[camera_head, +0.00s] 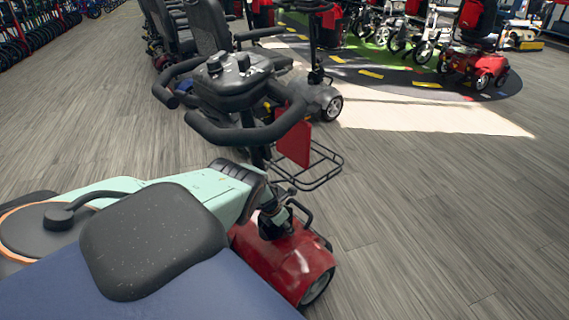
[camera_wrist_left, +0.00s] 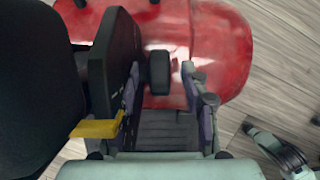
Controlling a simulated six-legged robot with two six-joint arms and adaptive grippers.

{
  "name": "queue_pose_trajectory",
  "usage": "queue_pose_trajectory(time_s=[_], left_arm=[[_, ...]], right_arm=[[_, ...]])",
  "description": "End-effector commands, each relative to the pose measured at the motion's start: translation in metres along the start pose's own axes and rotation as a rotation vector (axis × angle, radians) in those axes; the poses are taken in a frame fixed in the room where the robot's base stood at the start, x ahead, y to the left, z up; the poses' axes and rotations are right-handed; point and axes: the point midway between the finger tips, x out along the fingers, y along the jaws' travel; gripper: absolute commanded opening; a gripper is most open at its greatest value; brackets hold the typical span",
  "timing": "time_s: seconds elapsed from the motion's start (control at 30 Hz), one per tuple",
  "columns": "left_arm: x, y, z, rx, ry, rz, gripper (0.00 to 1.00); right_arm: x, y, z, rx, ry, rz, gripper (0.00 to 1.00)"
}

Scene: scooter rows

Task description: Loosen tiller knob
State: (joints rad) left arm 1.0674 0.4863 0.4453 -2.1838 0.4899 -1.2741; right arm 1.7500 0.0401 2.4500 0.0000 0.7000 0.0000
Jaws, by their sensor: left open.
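A scooter with a black tiller head (camera_head: 232,78) and looped handlebars stands upright in front of me. Its red front body (camera_head: 285,262) also fills the top of the left wrist view (camera_wrist_left: 215,50). A small black knob (camera_wrist_left: 160,68) shows there, to the right of a broad black upright part (camera_wrist_left: 112,55). My left gripper (camera_wrist_left: 160,82) is open, with one finger on each side of the knob in the picture. I cannot tell whether either finger touches it. In the head view the left gripper (camera_head: 274,214) is low beside the tiller, partly hidden. My right gripper is not in view.
A wire basket (camera_head: 318,168) and a red panel (camera_head: 293,135) are close to the tiller. A yellow piece (camera_wrist_left: 97,128) sticks out at the left in the wrist view. More scooters stand behind. The wooden floor (camera_head: 440,210) at the right is clear.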

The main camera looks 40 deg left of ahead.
Motion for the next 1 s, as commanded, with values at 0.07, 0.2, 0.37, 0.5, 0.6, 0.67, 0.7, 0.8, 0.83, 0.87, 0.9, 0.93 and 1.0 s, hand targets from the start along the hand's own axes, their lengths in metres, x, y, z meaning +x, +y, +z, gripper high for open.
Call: queue_pose_trajectory(time_s=[0.07,0.2,0.37,0.5,0.6,0.67,0.7,0.8,0.83,0.87,0.9,0.93,1.0], left_arm=[[0.0049,-0.0002,-0.0015,0.002,0.001,0.0,0.45],[0.0064,-0.0002,-0.0013,0.001,0.002,0.0,0.45],[0.0061,-0.0003,-0.0009,0.0,0.001,0.0,0.45],[0.006,-0.0003,-0.0008,0.0,0.001,0.0,0.42],[0.006,-0.0003,-0.0008,0.0,0.001,0.0,0.33],[0.006,-0.0003,-0.0009,0.0,0.001,0.0,0.28],[0.006,-0.0003,-0.0009,0.0,0.001,0.0,0.25],[0.006,-0.0004,-0.0009,0.0,0.001,-0.001,0.16],[0.006,-0.0004,-0.0009,0.0,0.001,-0.001,0.14],[0.006,-0.0004,-0.0009,0.0,0.001,-0.001,0.11],[0.006,-0.0004,-0.0009,0.0,0.001,-0.001,0.08],[0.006,-0.0004,-0.0009,0.0,0.001,-0.001,0.05],[0.006,-0.0005,-0.0009,0.0,0.001,-0.001,0.0]], right_arm=[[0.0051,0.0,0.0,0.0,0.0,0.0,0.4],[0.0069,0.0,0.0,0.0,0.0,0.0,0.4],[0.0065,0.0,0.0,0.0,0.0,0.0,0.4],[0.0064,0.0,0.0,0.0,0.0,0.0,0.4],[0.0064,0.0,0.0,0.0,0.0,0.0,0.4],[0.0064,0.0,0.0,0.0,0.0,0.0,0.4],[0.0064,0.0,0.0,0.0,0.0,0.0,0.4],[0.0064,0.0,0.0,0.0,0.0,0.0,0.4],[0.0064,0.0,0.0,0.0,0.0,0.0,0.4],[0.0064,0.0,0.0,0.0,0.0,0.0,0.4],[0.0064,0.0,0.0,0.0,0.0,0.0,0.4],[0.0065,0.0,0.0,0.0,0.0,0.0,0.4],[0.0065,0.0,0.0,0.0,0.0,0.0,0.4]])
